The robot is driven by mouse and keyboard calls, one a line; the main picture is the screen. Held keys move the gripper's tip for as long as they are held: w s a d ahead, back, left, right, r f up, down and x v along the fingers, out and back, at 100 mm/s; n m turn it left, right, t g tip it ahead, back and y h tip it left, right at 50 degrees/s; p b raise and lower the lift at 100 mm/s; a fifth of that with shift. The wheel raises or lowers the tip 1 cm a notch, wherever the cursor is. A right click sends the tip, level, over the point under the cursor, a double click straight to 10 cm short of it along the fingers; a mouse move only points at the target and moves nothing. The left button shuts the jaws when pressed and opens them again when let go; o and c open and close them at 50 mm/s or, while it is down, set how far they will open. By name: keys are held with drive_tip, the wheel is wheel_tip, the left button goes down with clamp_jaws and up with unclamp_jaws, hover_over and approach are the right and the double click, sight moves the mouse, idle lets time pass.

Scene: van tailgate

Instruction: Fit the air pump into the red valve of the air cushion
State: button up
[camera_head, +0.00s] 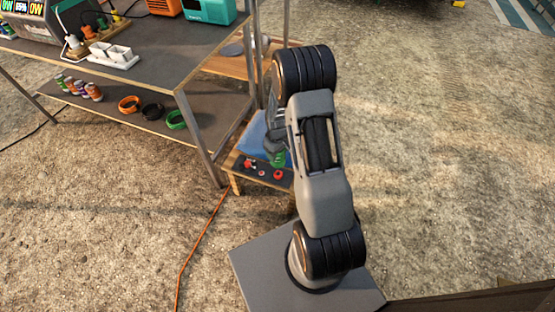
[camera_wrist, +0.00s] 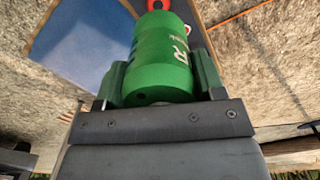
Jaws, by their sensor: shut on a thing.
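My gripper (camera_wrist: 162,78) is shut on the green air pump (camera_wrist: 160,60), with one finger on each side of its round body. In the head view, the pump (camera_head: 278,159) is over the small low table, partly hidden by my arm. A red ring-like part (camera_wrist: 158,4), possibly the valve, shows at the pump's far end at the top edge of the wrist view. Whether the pump is touching or seated in it cannot be told. The blue air cushion (camera_head: 253,136) lies on the small table and also shows in the wrist view (camera_wrist: 85,40).
Small red parts (camera_head: 262,173) lie on the small table's dark front strip. A large workbench (camera_head: 150,55) with a lower shelf stands to the left, its leg close to the small table. An orange cable (camera_head: 190,250) crosses the ground. Ground to the right is clear.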

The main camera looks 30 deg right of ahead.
drive_tip(key=shift+d+f+b, duration=0.1)
drive_tip(key=shift+f+b, duration=0.2)
drive_tip(key=shift+f+b, duration=3.9)
drive_tip(key=shift+f, duration=1.3)
drive_tip(key=o, duration=1.2)
wheel_tip(320, 180, up, 14)
drive_tip(key=p, duration=0.5)
drive_tip(key=shift+f, duration=0.1)
